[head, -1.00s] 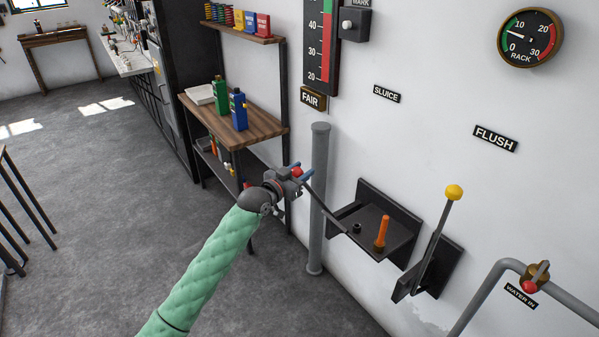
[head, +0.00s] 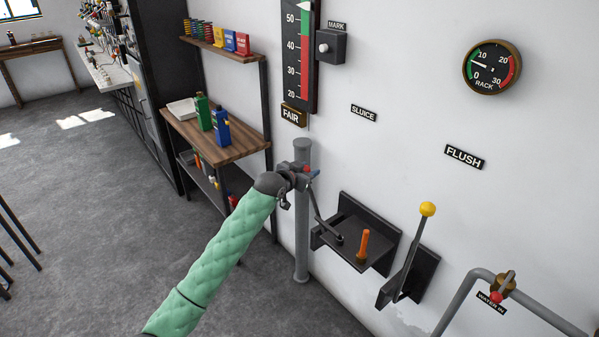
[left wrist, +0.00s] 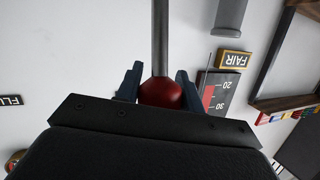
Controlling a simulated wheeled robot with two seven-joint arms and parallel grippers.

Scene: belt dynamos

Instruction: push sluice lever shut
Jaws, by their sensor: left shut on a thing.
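The sluice lever (head: 320,212) is a thin dark rod with a red knob, rising from a black wall bracket (head: 378,232) below the SLUICE label (head: 364,113). It leans to the left. My left gripper (head: 308,172) is shut on its red knob, which is mostly hidden in the head view. In the left wrist view the red knob (left wrist: 162,92) sits between the two dark fingers, with the grey rod (left wrist: 160,40) running away from it. My right gripper is not in view.
An orange peg (head: 363,245) stands on the bracket. A yellow-knobbed lever (head: 412,250) is to its right, near a grey pipe (head: 455,300). A grey post (head: 301,240) stands behind my left gripper. Wooden shelves (head: 235,146) are to the left.

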